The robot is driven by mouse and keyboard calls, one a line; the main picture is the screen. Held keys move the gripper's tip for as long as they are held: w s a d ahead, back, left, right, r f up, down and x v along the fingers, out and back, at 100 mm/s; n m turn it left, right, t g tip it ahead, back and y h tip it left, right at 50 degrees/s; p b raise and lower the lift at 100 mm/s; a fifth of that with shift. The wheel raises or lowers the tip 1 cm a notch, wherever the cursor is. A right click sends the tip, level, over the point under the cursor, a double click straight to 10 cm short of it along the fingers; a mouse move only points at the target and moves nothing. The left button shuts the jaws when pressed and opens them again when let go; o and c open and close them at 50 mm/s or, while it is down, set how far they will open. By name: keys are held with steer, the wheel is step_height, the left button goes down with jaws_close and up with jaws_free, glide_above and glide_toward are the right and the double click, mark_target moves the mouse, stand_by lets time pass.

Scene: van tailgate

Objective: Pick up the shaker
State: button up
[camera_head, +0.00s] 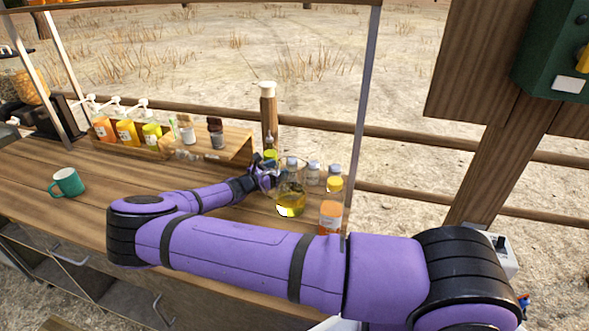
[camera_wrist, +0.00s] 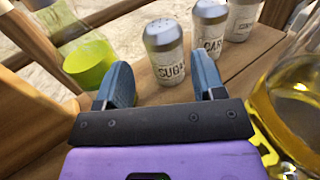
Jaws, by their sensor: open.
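Three shakers with grey metal tops and pale labelled bodies stand upright in a row. In the wrist view the nearest shaker (camera_wrist: 166,55), lettered "SUGA…", appears between and beyond my open fingers (camera_wrist: 160,80). A second shaker (camera_wrist: 210,30), its label partly readable, and a third shaker (camera_wrist: 243,18) stand farther right. No shaker is held. In the head view my gripper (camera_head: 267,174) is low over the counter, left of the shakers. One shaker (camera_head: 313,173) shows there behind a glass jug; the gripper's fingers are partly hidden.
The glass jug (camera_head: 290,203) with yellow liquid stands close right of my gripper, and a bottle (camera_wrist: 88,62) with green liquid stands left. An orange bottle (camera_head: 331,215), a post and a wooden rack (camera_head: 235,150) crowd the area. A green mug (camera_head: 66,183) stands far left.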

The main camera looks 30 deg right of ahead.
steer(key=shift+f+x, duration=0.15)
steer(key=shift+x, duration=1.4)
steer(key=shift+f+x, duration=0.1)
steer(key=shift+x, duration=1.45)
steer(key=shift+s, duration=0.15)
steer(key=c, duration=0.8)
steer(key=shift+r, duration=0.15)
